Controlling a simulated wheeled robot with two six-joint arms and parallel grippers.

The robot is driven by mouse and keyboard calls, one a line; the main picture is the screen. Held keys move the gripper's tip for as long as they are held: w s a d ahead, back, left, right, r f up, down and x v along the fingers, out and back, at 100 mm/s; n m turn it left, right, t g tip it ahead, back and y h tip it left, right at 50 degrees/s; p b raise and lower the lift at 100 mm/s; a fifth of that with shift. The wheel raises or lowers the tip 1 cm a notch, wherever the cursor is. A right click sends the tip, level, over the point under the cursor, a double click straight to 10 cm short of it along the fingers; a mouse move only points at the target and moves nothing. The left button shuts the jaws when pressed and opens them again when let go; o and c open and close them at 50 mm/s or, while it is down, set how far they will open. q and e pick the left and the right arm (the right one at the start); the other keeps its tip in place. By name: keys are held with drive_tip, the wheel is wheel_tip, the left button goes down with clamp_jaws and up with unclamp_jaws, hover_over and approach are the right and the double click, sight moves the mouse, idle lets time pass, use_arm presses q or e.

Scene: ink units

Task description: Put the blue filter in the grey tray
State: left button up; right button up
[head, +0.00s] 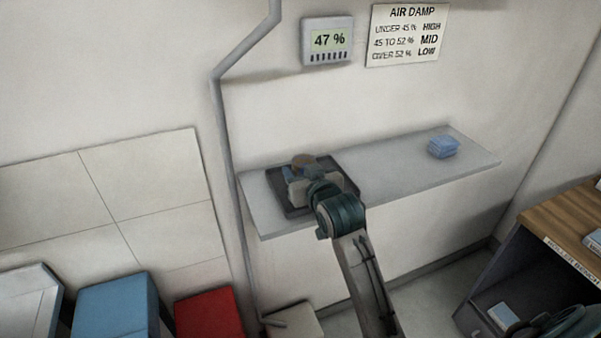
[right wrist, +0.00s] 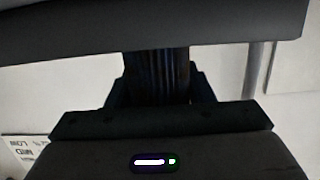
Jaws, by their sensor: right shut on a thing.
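The dark grey tray (head: 351,190) lies on the left part of the wall shelf. My right gripper (head: 304,178) is over the tray, shut on a small blue piece (head: 297,171), which looks like the blue filter. The gripper hides most of it, and I cannot tell whether it touches the tray floor. A brown rounded thing (head: 303,160) shows just beyond. In the right wrist view the gripper is a dark shape, with a dark slab (right wrist: 150,30) across the top. Another blue stack (head: 443,147) sits on the shelf's right part.
The pale shelf (head: 400,178) is bare between tray and stack. A grey pipe (head: 234,170) runs down by its left end. A meter (head: 328,40) reads 47 %, beside an air damp sign (head: 408,35). Blue (head: 115,308) and red (head: 207,313) boxes stand lower left.

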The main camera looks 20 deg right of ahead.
drive_tip(key=shift+s, duration=0.1)
drive_tip(key=o, duration=1.1)
drive_tip(key=shift+f, duration=0.15)
drive_tip(key=shift+c, duration=0.2)
drive_tip(key=shift+r, duration=0.3)
drive_tip(key=b+v, duration=0.2)
drive_tip(key=v, duration=0.6)
drive_tip(key=shift+s+f, duration=0.15)
drive_tip(key=shift+s, duration=0.05)
use_arm(q)
drive_tip(key=s+r+p, duration=0.1)
drive_tip(key=p, duration=0.2)
drive_tip(key=shift+s, duration=0.35)
use_arm(e)
drive_tip(key=v, duration=0.3)
drive_tip(key=shift+s, duration=0.3)
